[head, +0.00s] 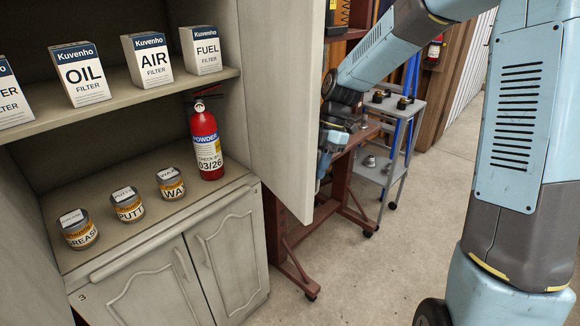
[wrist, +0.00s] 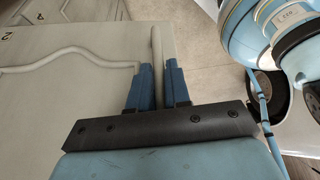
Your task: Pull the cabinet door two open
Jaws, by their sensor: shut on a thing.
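Cabinet door two (head: 278,95) stands swung out from the cabinet in the head view, its inner face towards me. In the wrist view its pale outer face (wrist: 75,105) shows a moulded curve and a "2" in the upper left corner. A pale bar-like handle (wrist: 157,48) runs between the two blue fingers of my gripper (wrist: 158,88), which is shut on it. In the head view my wrist reaches around the far side of the door, and the door's edge hides the fingers.
The open cabinet's upper shelf (head: 125,101) holds filter boxes; a fire extinguisher (head: 206,140) and several small tins stand below. Lower doors (head: 226,250) are shut. A grey trolley (head: 388,140) and a brown rack (head: 283,235) stand beyond the door. Concrete floor (head: 385,270) is clear in front.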

